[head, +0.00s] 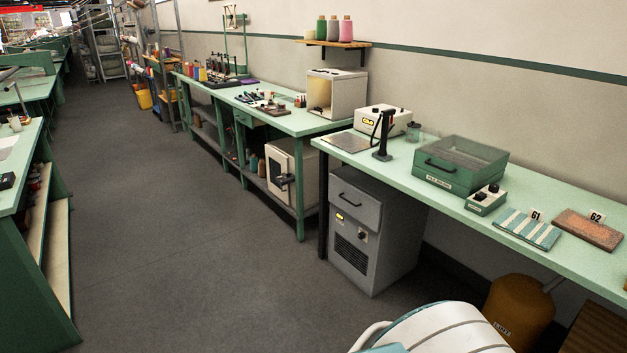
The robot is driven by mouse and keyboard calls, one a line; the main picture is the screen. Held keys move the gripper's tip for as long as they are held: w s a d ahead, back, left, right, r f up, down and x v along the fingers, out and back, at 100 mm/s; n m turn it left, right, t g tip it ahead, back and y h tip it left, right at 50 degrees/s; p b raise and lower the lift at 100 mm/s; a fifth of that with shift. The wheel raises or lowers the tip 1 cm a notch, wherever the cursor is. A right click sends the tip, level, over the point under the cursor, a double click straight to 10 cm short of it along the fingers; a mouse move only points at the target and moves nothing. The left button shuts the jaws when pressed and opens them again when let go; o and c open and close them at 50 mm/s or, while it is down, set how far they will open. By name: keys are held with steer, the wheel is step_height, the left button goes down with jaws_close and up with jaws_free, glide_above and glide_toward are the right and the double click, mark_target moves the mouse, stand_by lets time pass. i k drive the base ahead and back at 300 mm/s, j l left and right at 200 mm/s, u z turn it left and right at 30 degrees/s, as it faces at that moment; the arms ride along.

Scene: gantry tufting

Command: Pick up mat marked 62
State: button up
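The mat marked 62 (583,231) is a rusty orange-brown rectangle lying flat on the pale green bench at the far right of the head view. My gripper is not in the head view.
A green box with a clear lid (460,163) and a small control box (486,199) stand left of the mats. A grey cabinet (362,235) and an orange-brown bin (519,312) are below the bench (452,204). The grey floor (185,220) is open in the aisle.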

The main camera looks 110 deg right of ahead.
mark_target(590, 229)
steer(key=k+j+z, duration=0.1)
steer(key=z, duration=5.25)
steer(key=i+l, duration=0.15)
steer(key=i, duration=0.55)
steer(key=i+l, duration=0.1)
steer(key=i, duration=0.6)
steer(key=i+l, duration=0.15)
steer(key=i, duration=0.55)
steer(key=i+l, duration=0.15)
steer(key=i, duration=0.55)
